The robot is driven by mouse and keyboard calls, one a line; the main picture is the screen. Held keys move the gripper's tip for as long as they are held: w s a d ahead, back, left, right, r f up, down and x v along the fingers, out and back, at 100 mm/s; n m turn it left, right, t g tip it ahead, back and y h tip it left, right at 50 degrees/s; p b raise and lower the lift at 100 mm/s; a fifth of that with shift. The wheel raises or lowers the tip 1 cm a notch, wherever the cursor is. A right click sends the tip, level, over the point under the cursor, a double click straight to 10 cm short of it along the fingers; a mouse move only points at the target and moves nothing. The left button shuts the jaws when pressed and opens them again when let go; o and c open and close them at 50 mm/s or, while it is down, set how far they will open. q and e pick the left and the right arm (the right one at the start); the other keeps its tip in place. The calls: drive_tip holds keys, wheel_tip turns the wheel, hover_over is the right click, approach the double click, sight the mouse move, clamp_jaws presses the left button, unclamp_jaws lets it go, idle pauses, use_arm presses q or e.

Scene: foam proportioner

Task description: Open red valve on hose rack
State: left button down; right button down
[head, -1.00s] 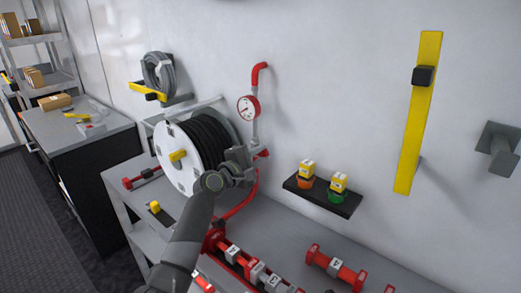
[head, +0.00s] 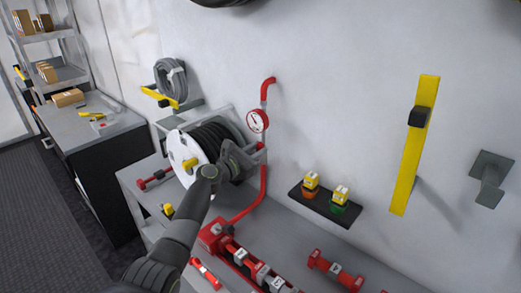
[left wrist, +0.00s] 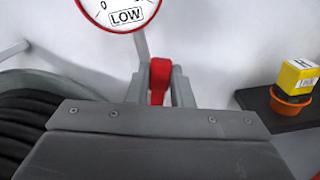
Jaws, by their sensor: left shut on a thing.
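The red valve handle (left wrist: 160,76) shows in the left wrist view between my two grey fingers, just below the gauge marked LOW. My left gripper (head: 253,156) is shut on it, beside the hose reel and close to the wall. In the head view my gripper mostly hides the valve. The hose reel (head: 180,154) has a white side disc, a yellow knob and black hose. A red pipe (head: 264,190) runs down from the valve area to the bench. My right gripper is not in view.
The round pressure gauge (head: 257,121) sits right above my gripper. A black shelf (head: 318,208) with two yellow-topped items is on the wall to the right. Red fittings (head: 330,268) lie on the bench. A yellow bar (head: 413,150) hangs farther right.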

use_arm(q)
drive_tip(key=n, duration=0.1)
drive_tip(key=w+a+n, duration=0.1)
drive_tip(key=n, duration=0.1)
drive_tip(key=shift+a+p, duration=0.25)
drive_tip(key=shift+p, duration=0.05)
idle(0.4)
drive_tip(key=c, duration=1.3)
unclamp_jaws()
drive_tip(key=shift+a+r, duration=0.1)
